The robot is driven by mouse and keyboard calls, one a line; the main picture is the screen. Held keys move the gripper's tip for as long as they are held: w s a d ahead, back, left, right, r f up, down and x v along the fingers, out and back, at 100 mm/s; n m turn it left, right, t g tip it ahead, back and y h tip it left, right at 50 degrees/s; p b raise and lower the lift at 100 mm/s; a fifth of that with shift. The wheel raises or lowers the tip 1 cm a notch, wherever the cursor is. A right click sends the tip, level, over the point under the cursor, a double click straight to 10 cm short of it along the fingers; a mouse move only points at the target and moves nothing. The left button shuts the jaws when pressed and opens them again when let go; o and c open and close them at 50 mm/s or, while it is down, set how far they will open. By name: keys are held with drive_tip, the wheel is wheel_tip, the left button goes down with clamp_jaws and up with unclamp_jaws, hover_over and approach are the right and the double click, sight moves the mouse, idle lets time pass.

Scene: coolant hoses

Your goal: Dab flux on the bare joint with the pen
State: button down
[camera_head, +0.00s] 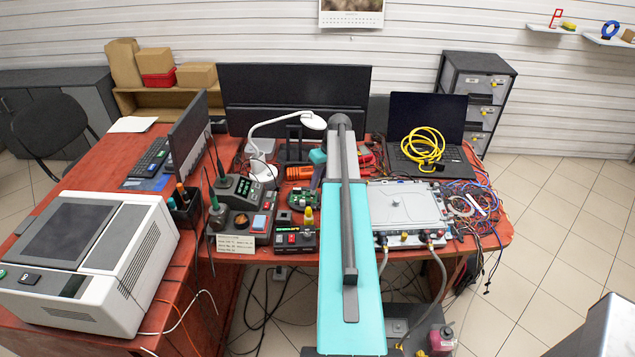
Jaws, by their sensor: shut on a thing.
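A small green circuit board (303,199) lies on the red workbench (345,243), just left of my arm. The bare joint is too small to make out on it. I cannot pick out the flux pen for certain. A small yellow-topped item (308,216) stands in front of the board. My turquoise and grey arm reaches up the middle of the picture over the bench and hides part of it. My gripper does not show, so what it holds cannot be seen. A small teal block (318,157) shows beside the arm, behind the board; I cannot tell what it is.
A soldering station (240,190), a black device with red buttons (291,239) and a white lamp (313,121) crowd the left of my arm. A silver box with hoses (408,207), loose cables (475,205) and a laptop (430,118) with yellow cable stand right.

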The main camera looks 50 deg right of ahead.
drive_tip(key=shift+f, duration=0.5)
idle(2.1)
drive_tip(key=shift+r+p, duration=1.05)
drive_tip(key=shift+r, duration=2)
